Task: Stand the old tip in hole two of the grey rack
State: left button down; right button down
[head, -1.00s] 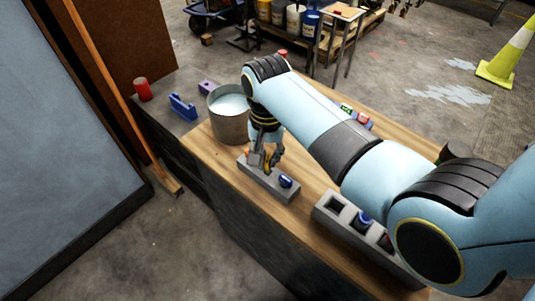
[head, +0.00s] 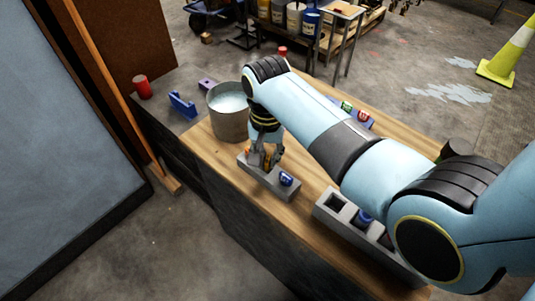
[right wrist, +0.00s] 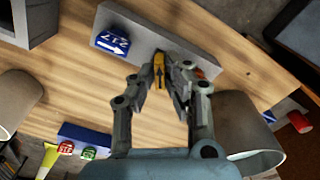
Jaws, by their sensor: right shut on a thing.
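My right gripper (head: 265,165) reaches down over a long grey block (head: 267,183) on the wooden table. In the right wrist view its fingers (right wrist: 160,80) are shut on a small yellow tip (right wrist: 158,68) with a dark arrow mark. The tip is at the grey block, which also shows there (right wrist: 128,22); whether its lower end sits in a hole is hidden. An orange-red piece (right wrist: 200,73) shows partly behind a finger. My left gripper is out of view.
A grey metal bucket (head: 228,122) stands close behind and left of the gripper. A grey box (head: 338,213) with square compartments, holding a blue piece (head: 363,218), stands to the right. A blue holder (head: 182,106) and red can (head: 141,87) are on the far left.

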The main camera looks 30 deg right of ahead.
jog(key=shift+f+b, duration=0.4)
jog(key=shift+f, duration=0.3)
jog(key=c, duration=1)
grip_release()
notch_tip(320, 180, up, 2)
jog(key=shift+r+p, duration=0.2)
jog(key=shift+p, duration=0.85)
jog(key=shift+r, duration=2.3)
jog(key=shift+s, duration=0.1)
